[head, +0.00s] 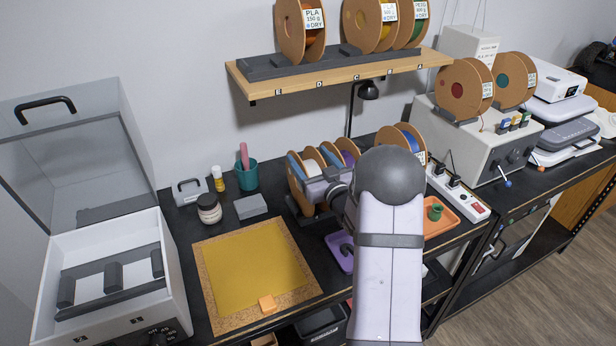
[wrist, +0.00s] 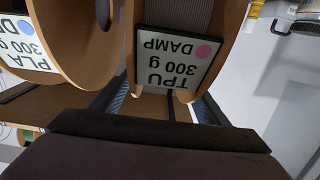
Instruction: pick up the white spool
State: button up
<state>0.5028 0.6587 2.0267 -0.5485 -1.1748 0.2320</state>
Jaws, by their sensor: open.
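Several cardboard spools stand in a row on a dark rack behind my arm in the head view. One spool there (head: 311,168) looks pale wound, partly covered by my gripper (head: 320,187). In the wrist view, a spool with pale grey-looking winding (wrist: 182,14) carries a label reading TPU 300 g DAMP, seen upside down. It may be the white spool, but shade makes its colour uncertain. My gripper (wrist: 163,108) is open, with a finger on each side of this spool's near edge. I cannot tell whether the fingers touch it.
Another spool (wrist: 75,40), with a PLA label, stands close on the left in the wrist view. A wooden shelf (head: 340,75) with more spools hangs above. A yellow mat (head: 255,260) lies left of my arm, beside an open white box (head: 175,285).

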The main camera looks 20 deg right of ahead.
jog(key=shift+w, duration=0.6)
jog(key=shift+c, duration=0.4)
jog(key=c, duration=1.5)
grip_shut()
jog(key=shift+r, duration=0.1)
